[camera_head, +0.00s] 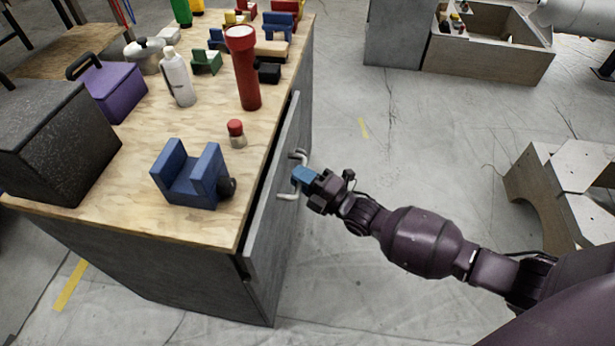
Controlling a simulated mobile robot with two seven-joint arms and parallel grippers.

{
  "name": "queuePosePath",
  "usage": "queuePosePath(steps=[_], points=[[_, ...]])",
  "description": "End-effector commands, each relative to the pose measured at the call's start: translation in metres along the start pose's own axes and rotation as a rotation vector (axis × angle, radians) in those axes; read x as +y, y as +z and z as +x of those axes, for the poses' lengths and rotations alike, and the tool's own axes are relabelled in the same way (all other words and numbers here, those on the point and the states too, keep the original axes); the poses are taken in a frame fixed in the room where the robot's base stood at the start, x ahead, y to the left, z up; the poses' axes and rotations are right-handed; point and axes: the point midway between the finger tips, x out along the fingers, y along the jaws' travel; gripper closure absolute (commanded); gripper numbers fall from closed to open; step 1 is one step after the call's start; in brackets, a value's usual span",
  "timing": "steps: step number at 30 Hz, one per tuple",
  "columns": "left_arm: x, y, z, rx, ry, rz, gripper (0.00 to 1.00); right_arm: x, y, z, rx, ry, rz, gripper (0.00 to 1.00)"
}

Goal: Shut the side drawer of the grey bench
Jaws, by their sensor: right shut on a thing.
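The grey bench (150,262) with a plywood top stands at the left. Its side drawer (276,215) is on the right side and stands a little out from the bench body, with a dark gap along its top edge. A pale bar handle (288,196) sticks out from the drawer front. My right gripper (303,176) is at this handle, its blue fingertips shut on it. The fingers hide part of the handle. My left gripper is not in view.
On the bench top are a blue vise-like block (188,172), a red flashlight (244,70), a white bottle (178,78), a purple box (111,90) and a black box (52,140). Concrete blocks (575,180) stand at the right.

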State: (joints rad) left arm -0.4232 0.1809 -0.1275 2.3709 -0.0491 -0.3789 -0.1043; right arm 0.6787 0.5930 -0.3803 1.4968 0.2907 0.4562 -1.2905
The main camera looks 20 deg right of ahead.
Motion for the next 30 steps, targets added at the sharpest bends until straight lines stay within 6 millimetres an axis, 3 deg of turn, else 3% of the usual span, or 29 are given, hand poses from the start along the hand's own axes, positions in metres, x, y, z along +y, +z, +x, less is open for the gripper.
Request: queuePosePath(steps=[5, 14, 15, 19, 30], points=[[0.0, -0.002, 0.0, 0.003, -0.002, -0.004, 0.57, -0.005, -0.01, 0.023, 0.0, 0.0, 0.002, 1.0], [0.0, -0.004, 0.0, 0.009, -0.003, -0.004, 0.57, -0.005, -0.012, 0.026, 0.002, -0.001, 0.001, 1.0], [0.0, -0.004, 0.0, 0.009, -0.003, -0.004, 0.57, -0.005, -0.012, 0.026, 0.002, 0.0, 0.001, 0.79], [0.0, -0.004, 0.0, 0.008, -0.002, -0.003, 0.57, -0.005, -0.011, 0.026, 0.002, 0.0, 0.001, 0.61], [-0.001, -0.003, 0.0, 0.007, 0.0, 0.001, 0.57, -0.005, -0.011, 0.019, 0.0, -0.002, 0.0, 0.61]])
